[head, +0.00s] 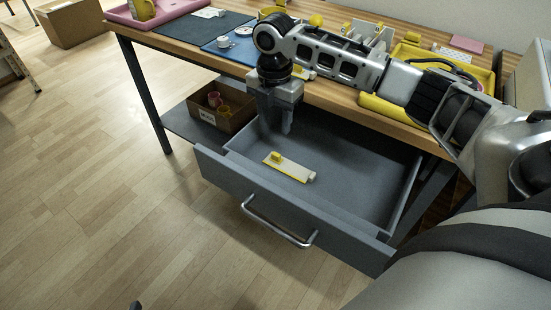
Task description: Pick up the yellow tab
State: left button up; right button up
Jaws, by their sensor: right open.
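A small yellow tab (277,156) sits on a flat cream strip (295,171) with a yellow edge. The strip lies on the floor of the open grey drawer (345,170), towards its front left. My right gripper (278,128) points down over the back left of the drawer, open and with nothing seen between its fingers. It appears above and behind the yellow tab and apart from it. My left gripper is not in view.
The drawer front with its handle (275,228) sticks out from under the wooden table (330,97). A cardboard box with mugs (222,120) stands on the lower shelf to the left.

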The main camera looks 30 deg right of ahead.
send_over(277, 154)
jog(key=f, duration=0.2)
jog(key=w+f, duration=0.1)
jog(key=f, duration=0.1)
jog(key=shift+f, duration=0.35)
jog(key=f, duration=0.1)
jog(key=f+b, duration=0.1)
jog(key=f, duration=0.1)
jog(key=s+f, duration=0.1)
jog(key=f, duration=0.1)
jog(key=shift+f, duration=0.1)
jog(key=c, duration=0.9)
